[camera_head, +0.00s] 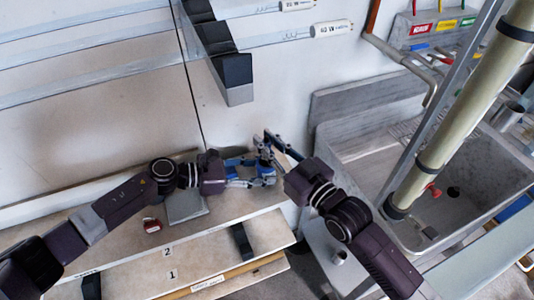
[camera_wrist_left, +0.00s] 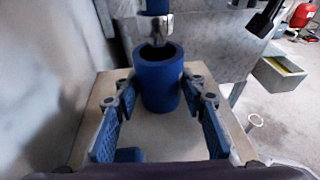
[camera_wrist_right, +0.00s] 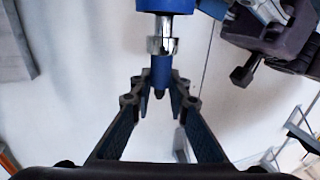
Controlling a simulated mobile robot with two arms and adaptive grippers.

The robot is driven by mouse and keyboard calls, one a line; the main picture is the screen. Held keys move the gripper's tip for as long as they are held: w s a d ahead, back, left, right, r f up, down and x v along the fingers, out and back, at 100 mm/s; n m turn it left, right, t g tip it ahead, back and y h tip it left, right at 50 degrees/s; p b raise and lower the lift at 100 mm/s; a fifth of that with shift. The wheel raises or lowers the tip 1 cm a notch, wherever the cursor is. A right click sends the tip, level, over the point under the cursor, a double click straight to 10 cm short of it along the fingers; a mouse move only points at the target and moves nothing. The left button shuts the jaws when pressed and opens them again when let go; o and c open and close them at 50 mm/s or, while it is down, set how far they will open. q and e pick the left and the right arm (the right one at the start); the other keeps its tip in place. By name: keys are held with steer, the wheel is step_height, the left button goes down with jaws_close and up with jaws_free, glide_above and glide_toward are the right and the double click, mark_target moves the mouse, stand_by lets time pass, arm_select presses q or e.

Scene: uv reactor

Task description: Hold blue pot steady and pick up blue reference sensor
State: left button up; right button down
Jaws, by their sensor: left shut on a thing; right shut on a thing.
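The blue pot (camera_wrist_left: 160,82) is an upright open-topped cylinder between the fingers of my left gripper (camera_wrist_left: 157,88), which is shut on it. The blue reference sensor (camera_wrist_right: 160,72), with a silver collar and a thin metal stem, is between the fingertips of my right gripper (camera_wrist_right: 160,84), which is shut on its blue part. In the left wrist view the sensor (camera_wrist_left: 152,30) stands over the pot's mouth. I cannot tell whether its stem is still inside. In the head view my left gripper (camera_head: 264,181) is just below my right gripper (camera_head: 270,139), at the bench's right end.
The bench (camera_head: 265,228) runs along the wall. A grey plate (camera_head: 185,206) and a small red object (camera_head: 151,225) lie left of the grippers. A grey sink (camera_head: 440,150) with a pale tube (camera_head: 460,110) stands right. A dark wall-mounted block (camera_head: 235,70) overhangs above.

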mark_target(236, 173)
step_height(236, 173, up, 4)
steer(key=shift+r, duration=0.1)
arm_select(q)
steer(key=o, duration=0.9)
steer(key=shift+o, duration=0.2)
steer(key=v, duration=0.7)
steer(key=shift+s+a+r, duration=0.1)
steer(key=shift+s+a, duration=0.05)
steer(key=shift+a, duration=0.1)
steer(key=shift+d, duration=0.1)
arm_select(e)
steer(key=shift+d, duration=0.1)
